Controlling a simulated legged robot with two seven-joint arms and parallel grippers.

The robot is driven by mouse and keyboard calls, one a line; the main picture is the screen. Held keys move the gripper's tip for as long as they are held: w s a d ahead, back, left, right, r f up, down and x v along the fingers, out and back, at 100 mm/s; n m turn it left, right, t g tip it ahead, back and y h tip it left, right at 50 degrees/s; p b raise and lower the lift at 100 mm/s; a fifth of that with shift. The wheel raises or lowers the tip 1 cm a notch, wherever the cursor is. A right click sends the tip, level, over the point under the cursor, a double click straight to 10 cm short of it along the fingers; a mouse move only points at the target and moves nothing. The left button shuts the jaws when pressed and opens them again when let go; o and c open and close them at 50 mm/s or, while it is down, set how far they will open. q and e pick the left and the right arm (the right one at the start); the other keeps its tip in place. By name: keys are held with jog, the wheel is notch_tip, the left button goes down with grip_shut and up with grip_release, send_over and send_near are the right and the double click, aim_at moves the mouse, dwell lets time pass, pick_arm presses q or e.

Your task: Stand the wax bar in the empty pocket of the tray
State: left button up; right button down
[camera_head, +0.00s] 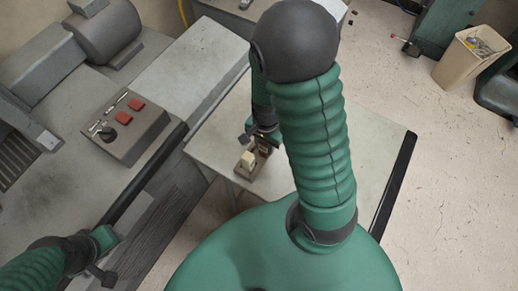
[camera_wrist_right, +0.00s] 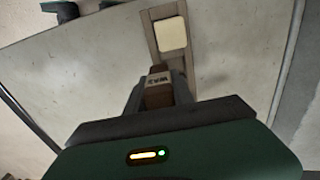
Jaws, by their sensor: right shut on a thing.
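The brown wax bar (camera_wrist_right: 158,92), with a pale label reading like "WAX", is between the fingers of my right gripper (camera_wrist_right: 160,88) in the right wrist view. The gripper is shut on it. The small brown tray (camera_wrist_right: 149,37) lies just beyond the bar, with a cream block (camera_wrist_right: 172,34) in it. In the head view my right gripper (camera_head: 262,137) is over the tray's far end, and the cream block (camera_head: 248,159) stands at the nearer end. The pocket under the bar is hidden, so I cannot tell whether the bar touches the tray. My left gripper (camera_head: 101,258) is at lower left, away from the tray; its finger opening is unclear.
The tray is on a pale table (camera_head: 385,150) with a dark right edge. A grey machine with a control box (camera_head: 123,127) stands at left. A bin (camera_head: 468,58) stands on the floor at upper right. The table right of my right arm is clear.

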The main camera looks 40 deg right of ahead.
jog(key=shift+w+a, duration=0.15)
jog(key=shift+w, duration=0.85)
jog(key=shift+w+f+b, duration=0.15)
jog(key=shift+f+b, duration=0.35)
jog(key=shift+f, duration=0.4)
jog(key=shift+w+f+b, duration=0.15)
jog(key=shift+f+b, duration=0.3)
jog(key=shift+f, duration=0.45)
